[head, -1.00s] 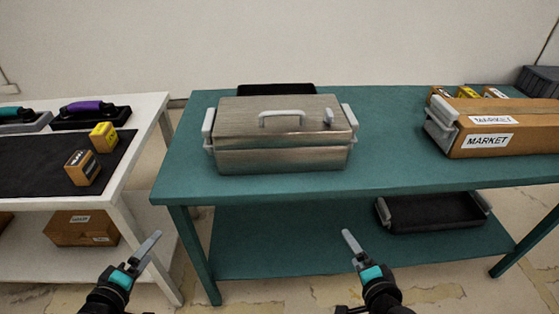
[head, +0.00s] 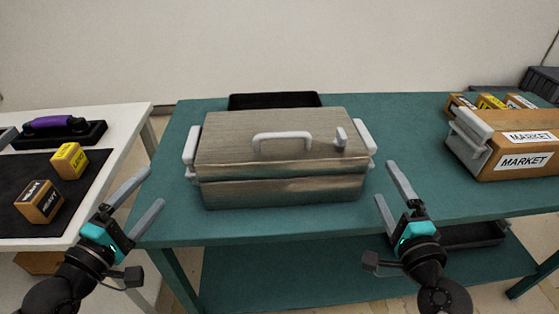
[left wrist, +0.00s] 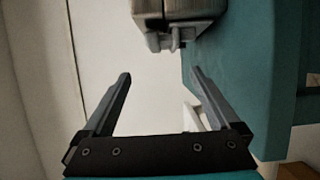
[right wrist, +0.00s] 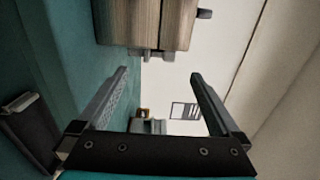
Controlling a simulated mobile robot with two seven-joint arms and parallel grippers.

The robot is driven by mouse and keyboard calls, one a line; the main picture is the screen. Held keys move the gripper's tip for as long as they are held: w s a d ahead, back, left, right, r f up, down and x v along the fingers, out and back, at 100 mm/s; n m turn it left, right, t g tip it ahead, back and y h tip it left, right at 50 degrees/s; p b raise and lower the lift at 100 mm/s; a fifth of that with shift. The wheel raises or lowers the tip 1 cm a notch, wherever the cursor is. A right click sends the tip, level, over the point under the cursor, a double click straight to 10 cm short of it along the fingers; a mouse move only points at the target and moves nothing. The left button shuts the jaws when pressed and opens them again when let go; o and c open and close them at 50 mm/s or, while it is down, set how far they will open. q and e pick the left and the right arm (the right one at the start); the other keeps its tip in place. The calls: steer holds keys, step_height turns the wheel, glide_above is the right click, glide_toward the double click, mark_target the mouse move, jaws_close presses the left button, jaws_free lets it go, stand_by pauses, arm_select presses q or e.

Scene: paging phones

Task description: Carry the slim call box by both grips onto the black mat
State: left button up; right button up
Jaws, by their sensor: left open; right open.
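The call box (head: 280,160) is a wide box with a lid, a brushed metal-like surface and a pale top handle. It sits flat on the teal table with a pale grip on its left end (head: 191,152) and another on its right end (head: 363,146). My left gripper (head: 154,187) is open and empty, left of the box and apart from it. My right gripper (head: 384,180) is open and empty, close to its right end. Both wrist views show box ends beyond the fingers, at left (left wrist: 185,14) and right (right wrist: 150,22). The black mat (head: 20,170) lies on the white table at left.
Two small labelled boxes, one yellow (head: 69,160) and one brown (head: 39,202), stand on the mat. A purple-handset phone (head: 60,124) is behind it. A black tray (head: 275,101) lies behind the call box. A brown MARKET box (head: 515,155) stands at right. A gap separates the tables.

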mark_target(190, 145)
arm_select(q)
steer(key=x, duration=1.5)
steer(key=shift+w+d, duration=0.1)
steer(key=shift+d, duration=0.05)
arm_select(e)
steer(key=w, duration=1.5)
steer(key=shift+w+a, duration=0.15)
arm_select(q)
steer(key=shift+r, duration=0.2)
jaws_close()
arm_select(e)
steer(key=shift+f, duration=0.1)
jaws_close()
arm_select(q)
steer(key=shift+w, duration=0.1)
